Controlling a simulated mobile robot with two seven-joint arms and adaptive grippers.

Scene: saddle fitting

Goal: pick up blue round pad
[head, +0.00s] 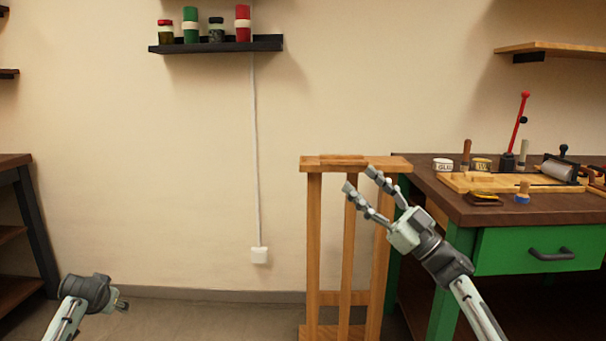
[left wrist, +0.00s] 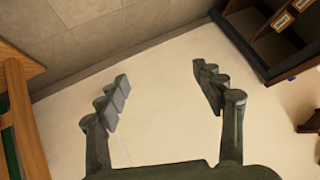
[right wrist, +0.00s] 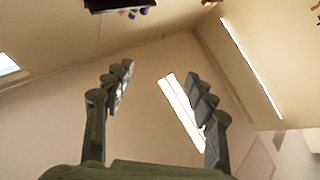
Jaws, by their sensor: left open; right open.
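A small blue round pad (head: 522,197) with a pale wooden knob on top sits near the front edge of the dark workbench top (head: 470,205), at the right of the head view. My right gripper (head: 359,180) is open and empty, raised in front of the wooden stand, well to the left of the pad. Its spread fingers also show in the right wrist view (right wrist: 158,75). My left gripper (head: 121,301) is low at the left of the head view. The left wrist view shows its fingers (left wrist: 160,75) apart with nothing between them.
A wooden stand (head: 313,240) stands left of the bench. Near the pad are a dark yellowish item (head: 484,199), a wooden board (head: 455,182), a roller (head: 559,169), tins (head: 443,164) and a red-handled lever (head: 519,120). A green drawer (head: 500,251) is below.

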